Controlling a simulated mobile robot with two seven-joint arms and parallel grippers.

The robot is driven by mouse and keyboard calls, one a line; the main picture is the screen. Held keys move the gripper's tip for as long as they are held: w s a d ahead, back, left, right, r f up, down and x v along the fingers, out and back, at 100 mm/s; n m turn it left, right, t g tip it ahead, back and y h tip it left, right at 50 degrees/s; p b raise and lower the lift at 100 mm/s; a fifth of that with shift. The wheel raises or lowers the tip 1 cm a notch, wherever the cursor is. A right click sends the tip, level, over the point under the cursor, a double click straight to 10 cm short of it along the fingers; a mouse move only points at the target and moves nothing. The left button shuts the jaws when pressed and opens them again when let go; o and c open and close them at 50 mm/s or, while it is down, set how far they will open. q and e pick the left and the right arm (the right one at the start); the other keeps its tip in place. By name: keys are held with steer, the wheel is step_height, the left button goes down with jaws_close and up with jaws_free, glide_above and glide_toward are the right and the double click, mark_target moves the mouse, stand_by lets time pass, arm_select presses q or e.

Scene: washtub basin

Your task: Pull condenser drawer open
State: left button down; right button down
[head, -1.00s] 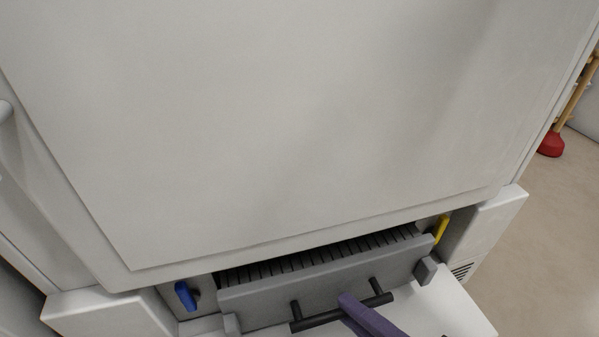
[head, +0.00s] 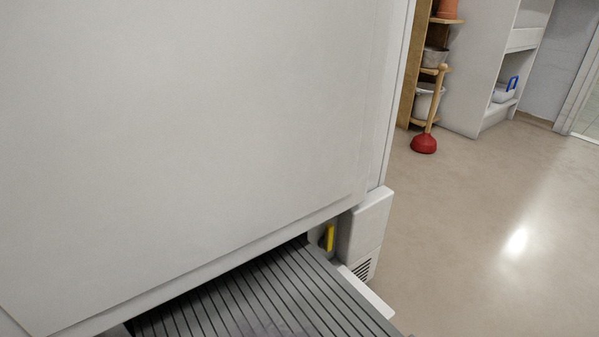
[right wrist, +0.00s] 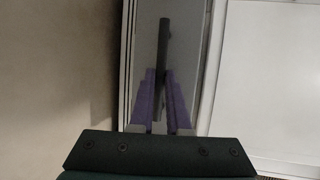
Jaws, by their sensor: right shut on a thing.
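The condenser drawer (head: 262,295) is a dark grey ribbed block and sticks out from under the large white appliance panel in the head view. Its front and handle are below the picture there. In the right wrist view the grey drawer front (right wrist: 145,40) carries a black bar handle (right wrist: 164,40). My right gripper (right wrist: 160,75) has its purple fingers on either side of the lower part of this handle, shut on it. My left gripper is not in view.
A yellow lever (head: 330,237) sits in the recess beside the drawer, next to a white vented base block (head: 366,235). A red plunger (head: 424,143) stands by a wooden shelf further back. The floor (head: 480,220) at right is clear.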

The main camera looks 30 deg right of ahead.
steer(key=c, duration=0.9)
jaws_free()
steer(key=shift+w, duration=0.2)
steer(key=shift+s, duration=0.1)
steer(key=p+v, duration=0.2)
steer(key=v, duration=0.8)
